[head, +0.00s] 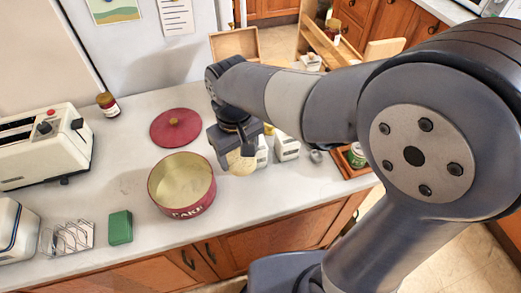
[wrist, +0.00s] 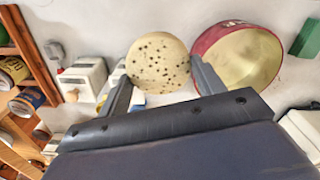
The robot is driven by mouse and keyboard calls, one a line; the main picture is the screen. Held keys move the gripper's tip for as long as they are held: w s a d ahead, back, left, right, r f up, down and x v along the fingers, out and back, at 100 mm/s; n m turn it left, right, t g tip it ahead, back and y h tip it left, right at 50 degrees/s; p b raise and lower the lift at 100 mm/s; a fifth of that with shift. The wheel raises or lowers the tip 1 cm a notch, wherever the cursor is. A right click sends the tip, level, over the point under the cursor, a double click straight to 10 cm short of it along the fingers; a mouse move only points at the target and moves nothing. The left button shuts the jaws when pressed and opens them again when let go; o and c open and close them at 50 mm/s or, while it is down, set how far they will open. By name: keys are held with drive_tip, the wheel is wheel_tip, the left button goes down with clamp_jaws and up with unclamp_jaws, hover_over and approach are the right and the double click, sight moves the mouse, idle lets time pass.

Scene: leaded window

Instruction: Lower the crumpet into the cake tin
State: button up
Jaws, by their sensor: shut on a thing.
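The crumpet (wrist: 158,63) is round, pale and dotted with holes. It is held between the two fingers of my gripper (wrist: 160,85) in the wrist view. In the head view my gripper (head: 246,172) is over the counter, with the crumpet (head: 241,162) partly hidden behind it. The cake tin (head: 182,207) is round and red, lettered on its side, open and pale inside, with no content visible. It stands just left of the gripper in the head view. In the wrist view the cake tin (wrist: 200,45) is just right of the crumpet, whose edge appears apart from the rim.
A red lid (head: 176,128) lies behind the tin. A green block (head: 120,228) and wire rack (head: 68,237) are to its left, with a toaster (head: 45,145) farther left. White canisters (head: 287,147) stand close right of the gripper. The counter's front edge is near the tin.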

drive_tip(key=a+p, duration=0.2)
drive_tip(key=a, duration=0.5)
hover_over(185, 189)
wheel_tip(185, 189, down, 2)
drive_tip(key=shift+f, duration=0.2)
drive_tip(key=shift+f, duration=0.15)
idle(0.3)
drive_tip(key=shift+f+b, duration=2.25)
drive_tip(key=shift+f, duration=0.85)
drive_tip(key=shift+f+b, duration=1.75)
drive_tip(key=shift+f, duration=0.75)
drive_tip(key=o, duration=1.1)
drive_tip(key=shift+c, duration=0.2)
